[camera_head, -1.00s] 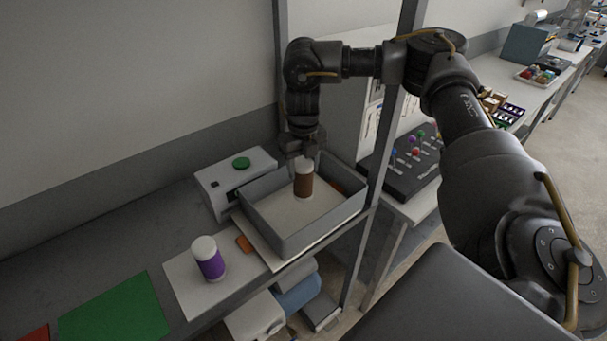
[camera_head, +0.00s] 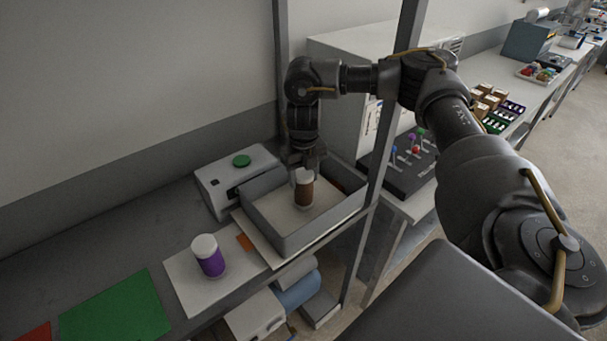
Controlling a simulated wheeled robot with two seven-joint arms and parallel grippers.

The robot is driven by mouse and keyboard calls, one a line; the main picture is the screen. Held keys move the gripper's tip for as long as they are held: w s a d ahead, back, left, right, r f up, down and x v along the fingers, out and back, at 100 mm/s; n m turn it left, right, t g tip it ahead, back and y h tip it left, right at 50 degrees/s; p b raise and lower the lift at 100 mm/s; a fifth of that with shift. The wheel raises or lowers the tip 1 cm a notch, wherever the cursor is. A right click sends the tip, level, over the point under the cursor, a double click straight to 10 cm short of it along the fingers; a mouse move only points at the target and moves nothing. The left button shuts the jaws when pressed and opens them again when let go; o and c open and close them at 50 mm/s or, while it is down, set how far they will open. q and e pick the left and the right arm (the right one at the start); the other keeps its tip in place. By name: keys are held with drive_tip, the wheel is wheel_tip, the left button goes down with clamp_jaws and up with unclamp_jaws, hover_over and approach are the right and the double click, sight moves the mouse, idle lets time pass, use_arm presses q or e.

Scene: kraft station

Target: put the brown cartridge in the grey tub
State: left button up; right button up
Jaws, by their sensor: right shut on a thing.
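The brown cartridge (camera_head: 303,192), with a white top, is upright inside the walls of the grey tub (camera_head: 295,241). I cannot tell whether its base touches the tub floor. My right gripper (camera_head: 303,168) points down from above and is shut on the cartridge's top; its fingertips are small and dark here. The tub is an open rectangular box on the bench, with a light floor. My left gripper is not in view.
A purple cartridge (camera_head: 208,257) with a white top stands on a white sheet (camera_head: 184,287) left of the tub. A grey device with a green button (camera_head: 241,161) stands behind the tub. A metal post (camera_head: 381,150) rises close to the tub's right. A green mat (camera_head: 115,309) lies front left.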

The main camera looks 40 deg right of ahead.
drive_tip(key=o, duration=1.1)
drive_tip(key=shift+r, duration=0.1)
drive_tip(key=shift+r, duration=0.25)
wheel_tip(320, 180, up, 13)
drive_tip(key=shift+f, duration=0.2)
